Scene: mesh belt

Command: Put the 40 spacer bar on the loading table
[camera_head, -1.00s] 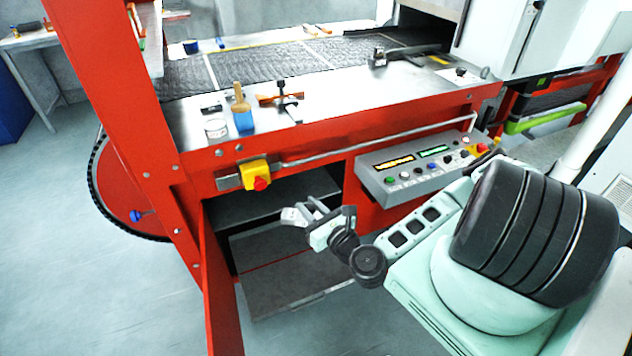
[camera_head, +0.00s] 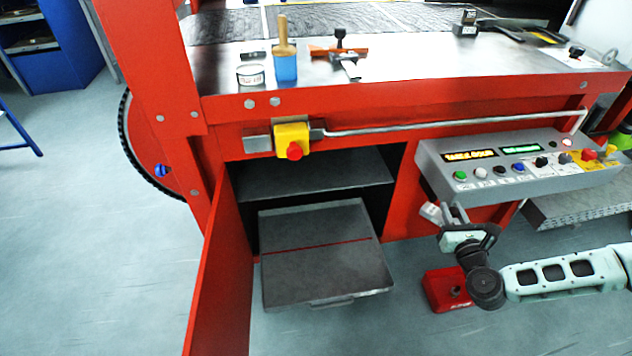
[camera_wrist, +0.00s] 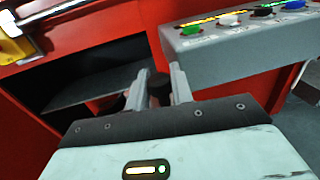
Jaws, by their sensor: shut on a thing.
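My gripper (camera_head: 452,213) is in front of the machine, just under the left part of the control box. In the wrist view its two fingers (camera_wrist: 159,82) close around a dark, round-ended piece, which I take to be the 40 spacer bar (camera_wrist: 160,92); most of it is hidden and I cannot read a marking. A small pale piece (camera_head: 430,213) shows at the fingertips in the head view. The steel tabletop (camera_head: 430,65) in front of the mesh belt, which appears to be the loading table, is above and behind the gripper.
The tabletop holds a jar (camera_head: 250,75), a blue-and-wood brush (camera_head: 285,65) and an orange-handled tool (camera_head: 338,52). The control box (camera_head: 520,165) juts out over my gripper. An open cabinet with a pulled-out drawer (camera_head: 325,260) and red door (camera_head: 222,270) lies left. A red block (camera_head: 447,291) is below.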

